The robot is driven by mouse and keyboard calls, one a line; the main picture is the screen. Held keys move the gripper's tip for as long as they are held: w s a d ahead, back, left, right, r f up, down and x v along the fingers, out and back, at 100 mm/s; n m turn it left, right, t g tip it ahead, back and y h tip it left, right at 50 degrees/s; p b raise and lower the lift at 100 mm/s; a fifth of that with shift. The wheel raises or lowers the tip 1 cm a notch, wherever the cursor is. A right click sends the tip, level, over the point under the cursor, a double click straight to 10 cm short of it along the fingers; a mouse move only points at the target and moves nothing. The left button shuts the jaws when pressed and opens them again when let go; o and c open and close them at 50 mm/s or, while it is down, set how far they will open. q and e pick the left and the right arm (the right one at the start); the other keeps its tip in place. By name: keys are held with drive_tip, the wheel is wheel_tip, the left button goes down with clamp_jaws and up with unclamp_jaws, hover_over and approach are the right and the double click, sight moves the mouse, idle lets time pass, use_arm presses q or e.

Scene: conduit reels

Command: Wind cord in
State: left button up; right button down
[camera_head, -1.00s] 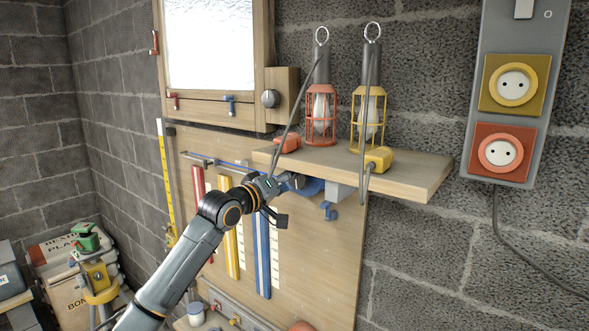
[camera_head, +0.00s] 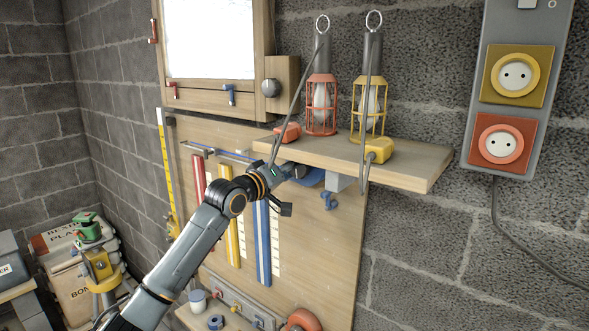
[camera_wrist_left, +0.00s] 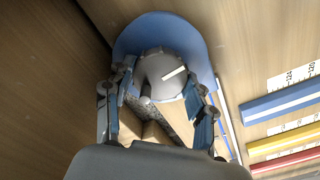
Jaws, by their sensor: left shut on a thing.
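A grey round knob (camera_wrist_left: 163,75) with a white line mark sits on a blue rounded housing (camera_wrist_left: 138,38) in the left wrist view. The housing also shows under the shelf in the head view (camera_head: 312,179). My left gripper (camera_wrist_left: 160,95) is shut on the knob, one finger on each side. In the head view my left gripper (camera_head: 291,173) is small and partly hides the knob. The red caged lamp (camera_head: 321,104) and the yellow caged lamp (camera_head: 369,108) stand on the shelf, with grey cords beside them. My right gripper is not in view.
The wooden shelf (camera_head: 420,168) juts out above my gripper. A red plug (camera_head: 287,132) and a yellow plug (camera_head: 379,150) lie on it. A yellow socket (camera_head: 515,75) and a red socket (camera_head: 498,143) are on the wall panel at right. A tool board hangs below the shelf.

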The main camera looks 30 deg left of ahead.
use_arm(q)
drive_tip(key=m, duration=0.7)
drive_tip(key=shift+r+m, duration=0.1)
drive_tip(key=shift+m, duration=0.2)
drive_tip(key=m+p, duration=0.1)
drive_tip(key=m, duration=0.3)
drive_tip(key=shift+m, duration=0.3)
drive_tip(key=shift+d+f+m, duration=0.1)
drive_tip(key=shift+f+m, duration=0.05)
drive_tip(key=shift+m, duration=5.7)
drive_tip(key=shift+f+m, duration=0.1)
drive_tip(key=shift+m, duration=5.75)
